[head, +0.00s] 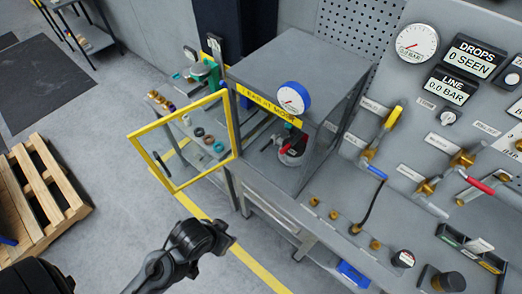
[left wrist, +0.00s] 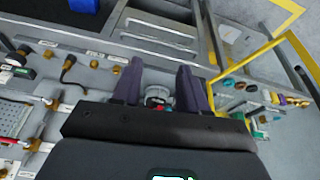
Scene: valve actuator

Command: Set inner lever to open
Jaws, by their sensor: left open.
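The inner lever (head: 282,140) is red and sits on a small valve (head: 292,154) inside the grey cabinet (head: 305,65). The cabinet's yellow-framed door (head: 237,128) stands swung open to the left. My left arm comes in at the bottom of the head view, in front of the cabinet and below the door; its finger gap is unclear there. In the left wrist view my left gripper (left wrist: 160,80) has its two purple fingers apart, with nothing held. The valve (left wrist: 158,98) shows between them, partly hidden by the gripper body. My right gripper is out of view.
A panel at right carries a yellow-and-blue lever (head: 378,150), a red lever (head: 478,185), gauges and displays. A blue-rimmed gauge (head: 292,98) is on the cabinet front. A pallet (head: 35,190) lies at left. The floor before the cabinet is clear.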

